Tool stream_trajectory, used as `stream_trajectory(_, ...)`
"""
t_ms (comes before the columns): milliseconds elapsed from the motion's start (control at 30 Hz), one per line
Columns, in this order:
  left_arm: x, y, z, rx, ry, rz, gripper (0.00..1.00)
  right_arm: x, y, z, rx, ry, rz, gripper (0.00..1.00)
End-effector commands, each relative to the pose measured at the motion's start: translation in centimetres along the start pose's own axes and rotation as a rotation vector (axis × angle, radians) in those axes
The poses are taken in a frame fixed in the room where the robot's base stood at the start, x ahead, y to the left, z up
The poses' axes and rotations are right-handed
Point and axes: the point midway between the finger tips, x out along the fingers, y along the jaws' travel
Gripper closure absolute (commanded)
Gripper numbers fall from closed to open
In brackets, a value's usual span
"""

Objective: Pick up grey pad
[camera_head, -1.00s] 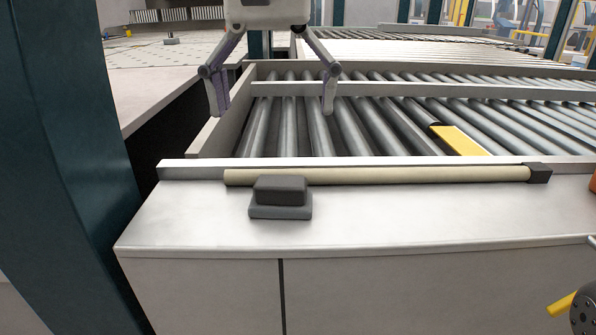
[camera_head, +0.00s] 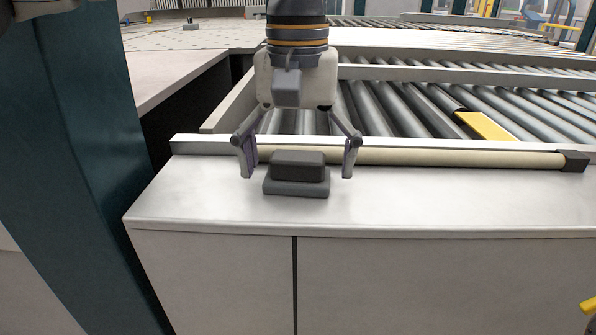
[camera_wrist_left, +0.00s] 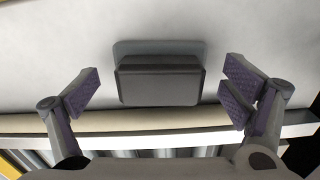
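The grey pad (camera_head: 297,175) is a dark grey block on a wider, lighter grey base. It lies on the pale metal ledge in front of the roller conveyor. My left gripper (camera_head: 299,172) is open, with one finger to the left of the pad and the other to the right, apart from it. In the left wrist view the pad (camera_wrist_left: 160,78) sits ahead of and between the spread fingers (camera_wrist_left: 162,98), with nothing held. My right gripper is not in view.
A long beige rod (camera_head: 450,157) with a dark end cap lies along the back of the ledge (camera_head: 420,205), just behind the pad. Rollers (camera_head: 400,108) and a yellow piece (camera_head: 484,125) are beyond. A dark teal post (camera_head: 88,120) stands at left. The ledge right of the pad is clear.

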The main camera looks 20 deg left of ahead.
Motion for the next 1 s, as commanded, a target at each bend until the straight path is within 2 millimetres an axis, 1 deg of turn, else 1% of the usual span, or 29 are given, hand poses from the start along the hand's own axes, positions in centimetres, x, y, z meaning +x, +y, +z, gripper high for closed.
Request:
stream_trajectory(33, 0.0, 0.0, 0.0, 0.0, 0.0, 0.0, 0.22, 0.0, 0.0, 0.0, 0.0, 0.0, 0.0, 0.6)
stream_trajectory(67, 0.0, 0.0, 0.0, 0.0, 0.0, 0.0, 0.29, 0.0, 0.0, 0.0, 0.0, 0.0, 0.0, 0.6)
stream_trajectory(100, 0.0, 0.0, 0.0, 0.0, 0.0, -0.001, 0.38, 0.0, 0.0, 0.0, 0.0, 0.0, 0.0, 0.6)
stream_trajectory(200, 0.0, 0.0, 0.0, 0.0, -0.001, -0.001, 0.57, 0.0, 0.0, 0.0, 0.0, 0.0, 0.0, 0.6)
stream_trajectory(467, 0.0, 0.0, 0.0, 0.0, -0.001, -0.001, 0.57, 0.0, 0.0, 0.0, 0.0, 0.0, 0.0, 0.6)
stream_trajectory(567, -0.5, 0.0, 0.0, 0.0, 0.001, -0.001, 0.57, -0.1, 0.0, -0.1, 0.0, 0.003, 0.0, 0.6)
stream_trajectory(667, -2.0, 0.0, 0.0, -0.001, 0.006, 0.0, 0.57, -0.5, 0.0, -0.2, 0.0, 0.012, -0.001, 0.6)
stream_trajectory(733, -3.9, 0.0, 0.0, -0.003, 0.012, -0.001, 0.57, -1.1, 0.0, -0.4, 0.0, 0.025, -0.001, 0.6)
stream_trajectory(767, -4.7, 0.5, 0.6, 0.001, 0.012, -0.002, 0.57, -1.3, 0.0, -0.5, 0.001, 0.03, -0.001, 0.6)
stream_trajectory(933, -9.6, 3.2, 3.8, 0.002, 0.016, -0.001, 0.57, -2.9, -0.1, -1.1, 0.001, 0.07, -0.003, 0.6)
stream_trajectory(967, -10.3, 3.7, 4.4, 0.003, 0.016, -0.002, 0.57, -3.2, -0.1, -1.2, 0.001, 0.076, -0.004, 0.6)
stream_trajectory(1000, -10.6, 4.6, 5.4, 0.004, 0.013, -0.004, 0.57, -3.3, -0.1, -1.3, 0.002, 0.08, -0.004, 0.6)
